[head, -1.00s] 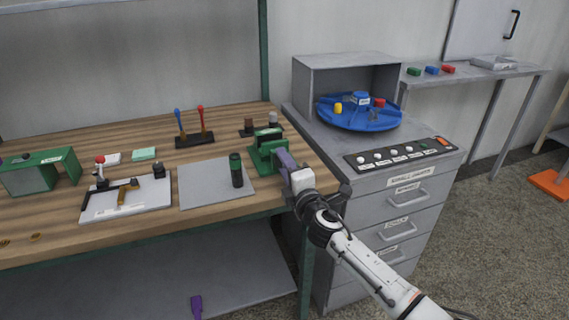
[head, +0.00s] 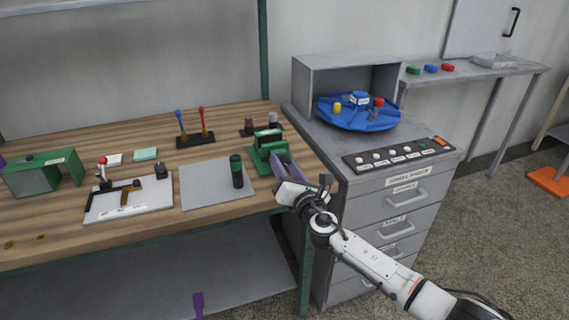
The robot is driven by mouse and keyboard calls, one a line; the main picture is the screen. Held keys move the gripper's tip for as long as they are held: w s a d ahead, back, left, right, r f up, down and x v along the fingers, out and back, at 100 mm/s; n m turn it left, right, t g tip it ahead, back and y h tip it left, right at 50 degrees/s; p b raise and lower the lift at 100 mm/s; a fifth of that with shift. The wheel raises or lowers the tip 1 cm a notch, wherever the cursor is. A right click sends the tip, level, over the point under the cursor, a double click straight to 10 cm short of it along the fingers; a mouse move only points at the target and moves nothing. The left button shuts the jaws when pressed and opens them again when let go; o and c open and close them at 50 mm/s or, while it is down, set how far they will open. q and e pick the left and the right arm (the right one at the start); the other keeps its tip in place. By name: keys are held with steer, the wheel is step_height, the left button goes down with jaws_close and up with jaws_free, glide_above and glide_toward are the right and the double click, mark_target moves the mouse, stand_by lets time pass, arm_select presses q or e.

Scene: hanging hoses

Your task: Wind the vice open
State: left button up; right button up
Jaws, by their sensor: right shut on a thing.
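The small green vice (head: 266,150) stands at the right front corner of the wooden workbench. My right gripper (head: 282,163), with purple fingers, is at the vice's right side, by its front edge. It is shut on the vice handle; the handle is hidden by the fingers. The gap between the vice jaws is too small to read. A purple piece (head: 198,304) at the bottom edge looks like a fingertip of my left gripper; the rest is out of frame.
A dark cylinder (head: 237,171) stands on a grey mat (head: 205,186) left of the vice. Blocks (head: 261,128) stand behind it. A grey drawer cabinet (head: 375,205) stands close on the right, with a blue turntable (head: 350,122) on top. A white board (head: 110,210) with a clamp lies further left.

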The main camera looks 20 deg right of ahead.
steer(key=n+p, duration=0.1)
steer(key=n, duration=0.1)
steer(key=shift+n, duration=0.4)
steer(key=n+p, duration=0.1)
steer(key=n, duration=0.2)
steer(key=shift+n, duration=0.3)
steer(key=n+p, duration=0.2)
steer(key=n, duration=0.2)
steer(key=shift+d+n, duration=0.1)
steer(key=shift+n, duration=0.2)
steer(key=n+p, duration=0.1)
steer(key=n, duration=0.2)
steer(key=shift+r+n+p, duration=0.1)
steer(key=shift+n+p, duration=0.2)
steer(key=shift+p, duration=0.05)
steer(key=n+p, duration=0.1)
steer(key=n, duration=0.3)
steer(key=shift+n, duration=0.3)
steer(key=n, duration=0.5)
steer(key=shift+n, duration=0.3)
steer(key=o, duration=1)
